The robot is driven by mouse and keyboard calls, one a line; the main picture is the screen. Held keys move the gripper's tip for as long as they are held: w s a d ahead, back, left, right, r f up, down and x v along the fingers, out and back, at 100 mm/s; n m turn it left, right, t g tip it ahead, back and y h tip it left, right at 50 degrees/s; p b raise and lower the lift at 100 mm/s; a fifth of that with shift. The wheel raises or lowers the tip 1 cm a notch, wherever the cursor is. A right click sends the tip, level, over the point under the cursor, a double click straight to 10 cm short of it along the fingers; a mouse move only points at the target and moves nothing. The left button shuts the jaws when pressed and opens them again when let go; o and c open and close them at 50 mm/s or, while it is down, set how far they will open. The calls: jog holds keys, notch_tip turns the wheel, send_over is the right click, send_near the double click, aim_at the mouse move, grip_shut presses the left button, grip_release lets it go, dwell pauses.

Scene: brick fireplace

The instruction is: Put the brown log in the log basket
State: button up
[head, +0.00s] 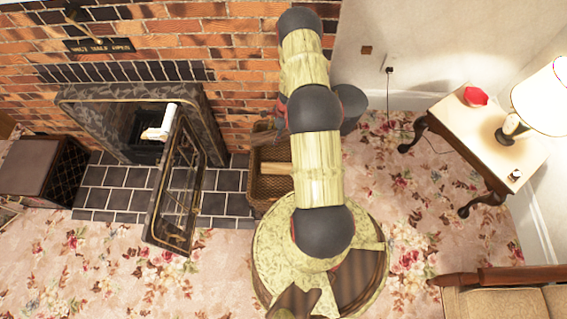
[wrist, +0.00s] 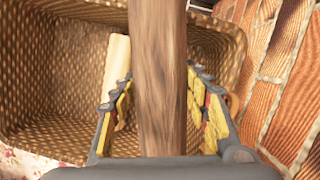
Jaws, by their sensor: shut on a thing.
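The brown log (wrist: 158,45) runs upright through the middle of the wrist view, between the two fingers of my gripper (wrist: 157,82), which is shut on it. The wicker log basket (wrist: 62,50) lies behind and around the log in this view, its inside facing the camera. I cannot tell how far the log's far end is from the basket floor. In the head view the log basket (head: 267,188) stands against the brick wall, partly behind my arm. My gripper and the brown log are hidden there.
A pale log (wrist: 117,62) leans inside the basket; it also shows in the head view (head: 277,168). The brick wall (wrist: 285,75) is close on the right. An open fireplace door (head: 180,185) stands left of the basket. A side table (head: 480,130) with a lamp is at right.

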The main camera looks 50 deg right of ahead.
jog(key=d+f+m, duration=0.1)
jog(key=s+d+f+m, duration=0.1)
jog(key=s+d+f+b, duration=0.1)
jog(key=shift+s+d+m+h, duration=0.25)
jog(key=shift+d+m+h, duration=0.05)
jog(key=shift+d+m, duration=0.1)
jog(key=b, duration=0.3)
send_over(282, 152)
jog(key=shift+t, duration=0.3)
jog(key=f, duration=0.5)
jog(key=d+f, duration=0.1)
jog(key=f, duration=0.1)
jog(key=shift+s+f, duration=0.25)
jog(key=shift+s, duration=0.15)
jog(key=shift+f+b, duration=0.65)
jog(key=shift+f, duration=1.5)
jog(key=shift+a, duration=0.1)
jog(key=shift+f, duration=0.2)
jog(key=o, duration=1.7)
jog(key=shift+c, duration=0.2)
jog(key=shift+r, duration=0.1)
